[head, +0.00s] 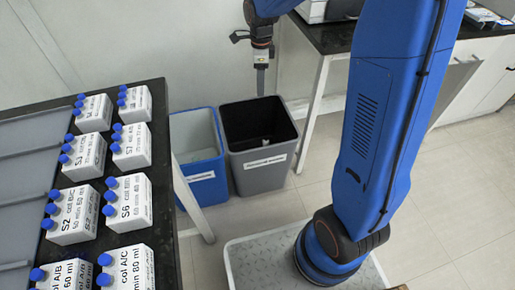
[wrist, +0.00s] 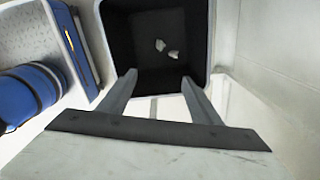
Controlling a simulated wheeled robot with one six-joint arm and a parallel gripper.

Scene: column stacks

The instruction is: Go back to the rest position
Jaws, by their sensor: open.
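My gripper (head: 261,80) hangs pointing down above the grey bin (head: 262,170), at the back centre of the head view. In the wrist view my gripper (wrist: 158,80) has its two fingers spread apart, with nothing between them. The bin's dark inside (wrist: 150,20) shows beyond the fingertips. A few small whitish pieces (wrist: 167,48) lie at its bottom.
A blue bin (head: 203,190) stands left of the grey one. At the left, a dark-topped table (head: 155,115) carries several white labelled packs (head: 128,196) with blue caps. A white-legged bench (head: 325,40) stands behind on the right. Floor is clear at the right.

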